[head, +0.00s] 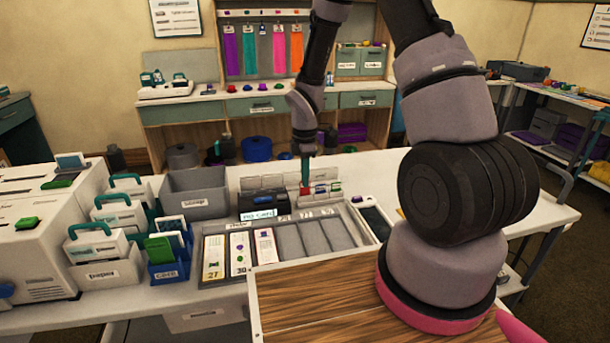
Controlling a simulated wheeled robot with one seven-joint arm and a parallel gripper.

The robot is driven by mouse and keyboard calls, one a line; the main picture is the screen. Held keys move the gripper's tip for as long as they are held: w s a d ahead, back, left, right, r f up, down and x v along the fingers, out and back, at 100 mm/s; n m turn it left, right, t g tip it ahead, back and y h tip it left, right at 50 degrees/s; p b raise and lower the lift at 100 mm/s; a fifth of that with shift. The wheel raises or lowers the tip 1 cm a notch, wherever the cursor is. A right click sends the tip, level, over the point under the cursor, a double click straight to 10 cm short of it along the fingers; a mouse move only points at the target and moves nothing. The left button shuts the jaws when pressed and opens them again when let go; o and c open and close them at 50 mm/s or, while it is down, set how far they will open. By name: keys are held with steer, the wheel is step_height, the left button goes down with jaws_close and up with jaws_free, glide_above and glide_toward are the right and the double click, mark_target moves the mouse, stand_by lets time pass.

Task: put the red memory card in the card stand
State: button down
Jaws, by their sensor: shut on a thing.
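My gripper (304,178) is small in the head view and points straight down behind the grey slotted tray. It is shut on a small red piece (304,190), which looks like the red memory card; its lower end is hard to make out. A low white rack (318,199) with small coloured pieces is right at the fingertips. I cannot tell whether the red card touches it or is in it. I cannot tell for sure which of these is the card stand.
The grey tray (355,222) holds printed cards on its left; its right slots look empty. A black device (262,204) with a lit display stands behind it. A grey bin (195,192) and white handled boxes (103,271) are at the left. Bare white tabletop (375,167) lies behind.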

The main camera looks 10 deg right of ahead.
steer(key=shift+f, duration=0.8)
steer(key=c, duration=0.9)
jaws_free()
steer(key=shift+c, duration=0.2)
step_height(320, 180, up, 11)
steer(key=shift+f, duration=0.15)
